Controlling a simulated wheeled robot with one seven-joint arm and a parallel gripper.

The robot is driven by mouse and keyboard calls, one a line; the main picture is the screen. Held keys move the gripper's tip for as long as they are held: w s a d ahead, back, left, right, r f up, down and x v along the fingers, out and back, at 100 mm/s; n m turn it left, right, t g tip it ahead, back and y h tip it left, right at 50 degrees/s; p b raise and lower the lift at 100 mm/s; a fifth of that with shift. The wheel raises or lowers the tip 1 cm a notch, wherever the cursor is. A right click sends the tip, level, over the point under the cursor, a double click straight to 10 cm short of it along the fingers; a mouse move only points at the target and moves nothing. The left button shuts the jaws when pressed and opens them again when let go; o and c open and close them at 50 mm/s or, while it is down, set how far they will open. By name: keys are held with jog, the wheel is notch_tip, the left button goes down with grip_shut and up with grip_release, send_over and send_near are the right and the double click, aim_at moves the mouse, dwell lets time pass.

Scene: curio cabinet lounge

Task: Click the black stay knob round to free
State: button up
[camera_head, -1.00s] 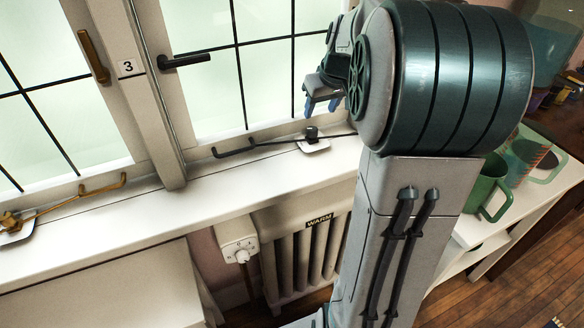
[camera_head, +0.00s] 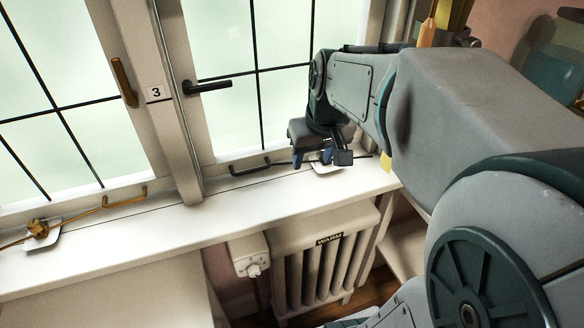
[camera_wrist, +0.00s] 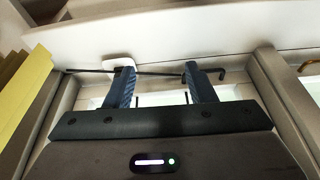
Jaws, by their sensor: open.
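The black window stay (camera_head: 250,168) lies along the foot of the right-hand window, its hooked end to the left. Its white base plate (camera_head: 323,168) sits on the sill, partly behind my gripper (camera_head: 312,158). The black knob is hidden behind my gripper in the head view. In the wrist view my gripper (camera_wrist: 159,68) is open, with its blue fingers apart. The white plate (camera_wrist: 117,61) shows beyond the left finger, and the stay's black rod (camera_wrist: 160,73) runs across between the fingertips. I cannot make out the knob there, and nothing is visibly held.
A brass stay (camera_head: 95,209) with its own plate lies at the left window. A black window handle (camera_head: 207,87) and a "3" label (camera_head: 157,93) are above.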

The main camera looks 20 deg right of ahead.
jog(key=s+a+f+p, duration=0.1)
jog(key=s+a, duration=0.3)
jog(key=s, duration=0.4)
jog(key=shift+s+a+f+p, duration=0.15)
jog(key=shift+a+f+p, duration=0.2)
jog(key=shift+p, duration=0.25)
